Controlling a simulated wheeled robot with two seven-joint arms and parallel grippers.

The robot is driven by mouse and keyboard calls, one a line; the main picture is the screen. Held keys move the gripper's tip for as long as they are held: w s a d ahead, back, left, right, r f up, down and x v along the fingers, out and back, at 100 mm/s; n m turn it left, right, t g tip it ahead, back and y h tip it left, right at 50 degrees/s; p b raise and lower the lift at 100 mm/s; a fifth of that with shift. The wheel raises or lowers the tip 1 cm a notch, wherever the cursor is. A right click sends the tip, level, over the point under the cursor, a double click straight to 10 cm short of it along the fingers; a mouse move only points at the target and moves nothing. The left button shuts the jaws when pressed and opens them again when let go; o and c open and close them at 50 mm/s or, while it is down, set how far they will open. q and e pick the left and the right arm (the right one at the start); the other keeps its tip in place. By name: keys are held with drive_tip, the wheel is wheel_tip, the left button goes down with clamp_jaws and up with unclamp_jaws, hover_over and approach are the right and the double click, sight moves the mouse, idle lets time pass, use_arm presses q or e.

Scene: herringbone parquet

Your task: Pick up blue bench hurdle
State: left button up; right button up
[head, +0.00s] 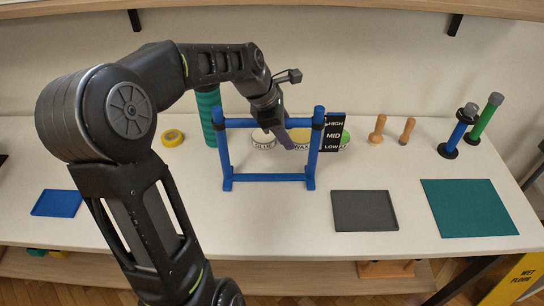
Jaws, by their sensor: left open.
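The blue bench hurdle (226,152) stands upright on the white bench, with two posts, a crossbar near the top and a low bar between its feet. My left arm comes in from the left and reaches over behind the hurdle. My left gripper (287,140) points down at the hurdle's crossbar, and its fingers show in the hurdle's opening, below the crossbar level. The gripper is open and holds nothing that I can see. Whether it touches the crossbar cannot be told. My right gripper is not in view.
Behind the hurdle are tins labelled GLUE (263,143) and WAX (301,144), a black HIGH/MID/LOW sign (333,134) and a green cylinder (208,115). A grey tray (364,211), teal mat (468,208) and blue tray (57,203) lie in front.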

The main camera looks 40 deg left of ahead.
use_arm(q)
drive_tip(key=shift+c, duration=0.5)
clamp_jaws()
idle(1.0)
